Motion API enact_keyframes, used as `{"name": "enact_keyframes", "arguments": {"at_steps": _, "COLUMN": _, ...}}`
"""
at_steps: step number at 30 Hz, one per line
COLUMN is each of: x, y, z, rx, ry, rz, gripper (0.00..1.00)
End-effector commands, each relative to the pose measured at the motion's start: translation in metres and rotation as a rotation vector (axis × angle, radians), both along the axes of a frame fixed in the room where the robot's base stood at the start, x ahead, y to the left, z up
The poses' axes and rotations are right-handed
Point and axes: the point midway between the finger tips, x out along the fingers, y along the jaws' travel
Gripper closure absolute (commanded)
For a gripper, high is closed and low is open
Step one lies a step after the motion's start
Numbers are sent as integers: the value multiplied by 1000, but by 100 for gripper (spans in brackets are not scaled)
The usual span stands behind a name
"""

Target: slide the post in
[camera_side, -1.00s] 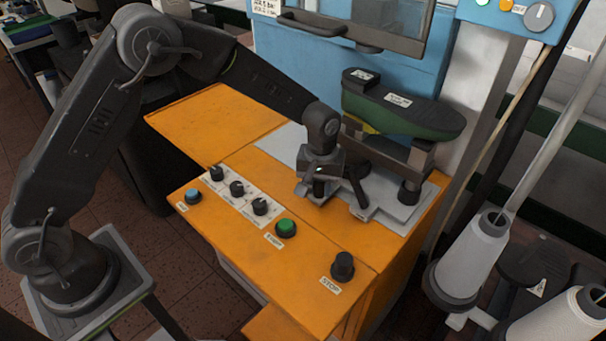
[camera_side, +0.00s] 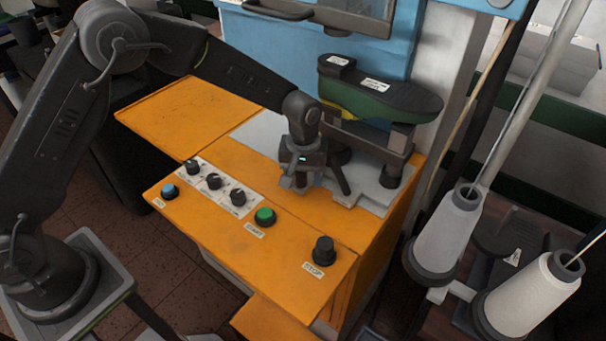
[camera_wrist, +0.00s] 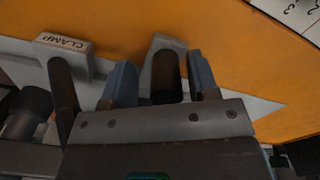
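My gripper (camera_wrist: 163,82) points down over the grey plate on the machine top. In the wrist view its two blue-grey fingers stand on either side of a dark upright cylinder (camera_wrist: 167,78). A gap shows at the left finger and a narrower one at the right, so the fingers look open around it. The cylinder has a grey block (camera_wrist: 163,42) at its far end. The dark green shoe last (camera_side: 378,98) sits behind my gripper, carried on a support with a dark post (camera_side: 393,172). Which part the task calls the post is unclear.
A block marked CLAMP (camera_wrist: 64,44) with a dark lever lies beside the fingers. The lever also shows in the side view (camera_side: 341,178). The orange panel (camera_side: 210,245) carries several knobs, a green button (camera_side: 265,216) and a black knob (camera_side: 323,250). Thread cones (camera_side: 530,295) stand right.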

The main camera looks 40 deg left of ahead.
Motion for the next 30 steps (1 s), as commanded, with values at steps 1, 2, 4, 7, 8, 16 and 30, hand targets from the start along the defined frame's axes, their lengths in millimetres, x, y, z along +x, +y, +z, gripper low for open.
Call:
{"name": "enact_keyframes", "arguments": {"at_steps": 1, "x": 0, "y": 0, "z": 0, "rx": 1, "ry": 0, "rz": 0, "gripper": 46}}
{"name": "enact_keyframes", "arguments": {"at_steps": 2, "x": 0, "y": 1, "z": 0, "rx": 1, "ry": 0, "rz": 0, "gripper": 46}}
{"name": "enact_keyframes", "arguments": {"at_steps": 4, "x": 0, "y": 1, "z": 1, "rx": 1, "ry": 0, "rz": 0, "gripper": 46}}
{"name": "enact_keyframes", "arguments": {"at_steps": 7, "x": 1, "y": 1, "z": 10, "rx": 1, "ry": -3, "rz": 0, "gripper": 46}}
{"name": "enact_keyframes", "arguments": {"at_steps": 8, "x": 1, "y": 1, "z": 15, "rx": 0, "ry": -4, "rz": 0, "gripper": 46}}
{"name": "enact_keyframes", "arguments": {"at_steps": 16, "x": 0, "y": 0, "z": 58, "rx": 0, "ry": -2, "rz": 0, "gripper": 46}}
{"name": "enact_keyframes", "arguments": {"at_steps": 30, "x": 0, "y": 0, "z": 75, "rx": 0, "ry": 0, "rz": 0, "gripper": 46}}
